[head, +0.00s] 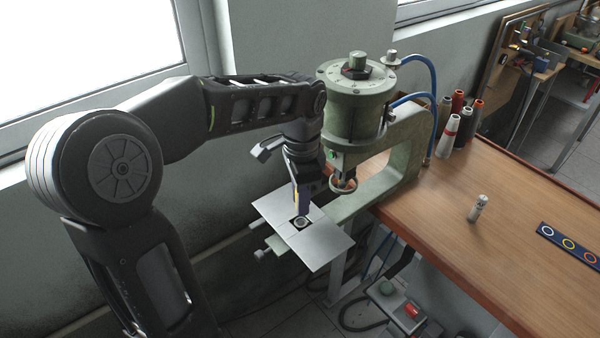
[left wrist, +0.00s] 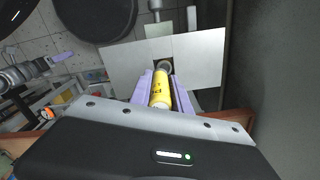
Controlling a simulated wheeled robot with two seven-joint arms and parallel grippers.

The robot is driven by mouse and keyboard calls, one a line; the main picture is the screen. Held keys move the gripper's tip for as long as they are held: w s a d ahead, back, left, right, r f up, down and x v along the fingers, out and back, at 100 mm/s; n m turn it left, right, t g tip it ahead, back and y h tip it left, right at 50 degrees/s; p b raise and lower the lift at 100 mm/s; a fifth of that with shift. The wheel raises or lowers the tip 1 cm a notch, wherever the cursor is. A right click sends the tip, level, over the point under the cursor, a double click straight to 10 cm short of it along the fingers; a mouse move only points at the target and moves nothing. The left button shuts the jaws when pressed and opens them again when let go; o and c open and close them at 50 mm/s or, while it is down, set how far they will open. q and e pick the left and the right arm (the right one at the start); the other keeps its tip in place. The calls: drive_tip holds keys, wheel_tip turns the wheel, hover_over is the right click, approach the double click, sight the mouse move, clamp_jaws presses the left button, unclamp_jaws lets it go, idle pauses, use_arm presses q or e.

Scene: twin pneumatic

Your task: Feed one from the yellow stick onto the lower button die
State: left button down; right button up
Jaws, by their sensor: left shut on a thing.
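My left gripper (head: 303,207) is shut on the yellow stick (left wrist: 160,90) and points down over the lower button die (head: 301,222). The stick is a yellow tube with dark lettering, held between the two pale purple fingers (left wrist: 158,88) in the left wrist view. Only a thin yellow edge of it shows in the head view. The die is a small round seat in a dark square opening of the silver plate (head: 322,247). The stick's far end is over the die; I cannot tell whether they touch. My right gripper is not in view.
The green pneumatic press (head: 357,100) stands just right of my left gripper, its upper head (head: 343,183) close by. A blue card with rings (head: 568,243) and several thread cones (head: 448,135) are also there.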

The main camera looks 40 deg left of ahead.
use_arm(q)
drive_tip(key=shift+w+a+f, duration=0.1)
drive_tip(key=shift+w+a, duration=0.4)
drive_tip(key=shift+w, duration=0.15)
drive_tip(key=shift+s+d+r, duration=0.2)
drive_tip(key=shift+s+d, duration=0.1)
drive_tip(key=shift+s, duration=0.05)
drive_tip(key=shift+w+a+f, duration=0.15)
drive_tip(key=shift+f, duration=0.2)
drive_tip(key=shift+f+b, duration=0.8)
drive_tip(key=shift+f, duration=0.05)
drive_tip(key=shift+f+b, duration=0.7)
drive_tip(key=shift+f, duration=0.3)
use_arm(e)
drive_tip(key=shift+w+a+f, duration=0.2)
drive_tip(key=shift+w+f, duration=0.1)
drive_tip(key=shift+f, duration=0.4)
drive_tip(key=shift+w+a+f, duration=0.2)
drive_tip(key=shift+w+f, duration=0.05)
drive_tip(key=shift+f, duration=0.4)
use_arm(q)
drive_tip(key=shift+f, duration=0.45)
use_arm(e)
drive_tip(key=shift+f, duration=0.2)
use_arm(q)
drive_tip(key=shift+r, duration=0.1)
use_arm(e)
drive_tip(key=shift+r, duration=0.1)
